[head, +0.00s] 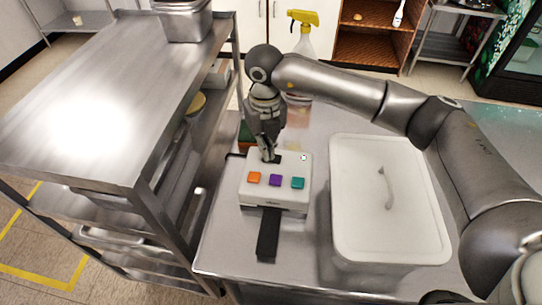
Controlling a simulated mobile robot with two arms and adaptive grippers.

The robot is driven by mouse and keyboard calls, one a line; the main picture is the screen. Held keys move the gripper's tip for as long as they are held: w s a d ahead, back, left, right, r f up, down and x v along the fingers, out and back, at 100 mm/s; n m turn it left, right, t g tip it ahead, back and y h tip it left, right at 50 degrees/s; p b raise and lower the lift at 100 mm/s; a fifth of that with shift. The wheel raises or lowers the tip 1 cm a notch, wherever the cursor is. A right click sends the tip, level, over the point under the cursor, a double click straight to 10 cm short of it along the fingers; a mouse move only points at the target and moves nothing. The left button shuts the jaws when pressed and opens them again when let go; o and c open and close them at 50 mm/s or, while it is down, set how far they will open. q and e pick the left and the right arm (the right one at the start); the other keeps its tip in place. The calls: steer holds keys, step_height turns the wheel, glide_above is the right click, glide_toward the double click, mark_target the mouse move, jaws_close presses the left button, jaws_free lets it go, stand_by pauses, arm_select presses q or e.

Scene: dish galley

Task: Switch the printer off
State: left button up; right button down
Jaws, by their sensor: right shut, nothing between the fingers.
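The printer (275,195) is a small white box on the steel counter. Its top carries an orange button (254,177), a purple button (275,180) and a teal button (297,183). A small round mark (304,157) shows near its back right corner. A dark strip (268,236) runs from its front onto the counter. My right gripper (269,158) points down at the back of the printer's top, over a dark patch there. It is shut and empty. I cannot tell whether the fingertips touch the printer. My left gripper is not in view.
A white lidded bin (348,225) stands close to the printer's right. A steel rack (130,150) fills the left side. A yellow-topped spray bottle (303,38) stands behind my right arm.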

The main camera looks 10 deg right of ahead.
steer(key=shift+f+b, duration=0.55)
steer(key=shift+f, duration=0.25)
steer(key=shift+r, duration=0.15)
steer(key=shift+r+p, duration=0.45)
steer(key=shift+r, duration=0.2)
steer(key=shift+r+p, duration=1.2)
steer(key=shift+r, duration=1.55)
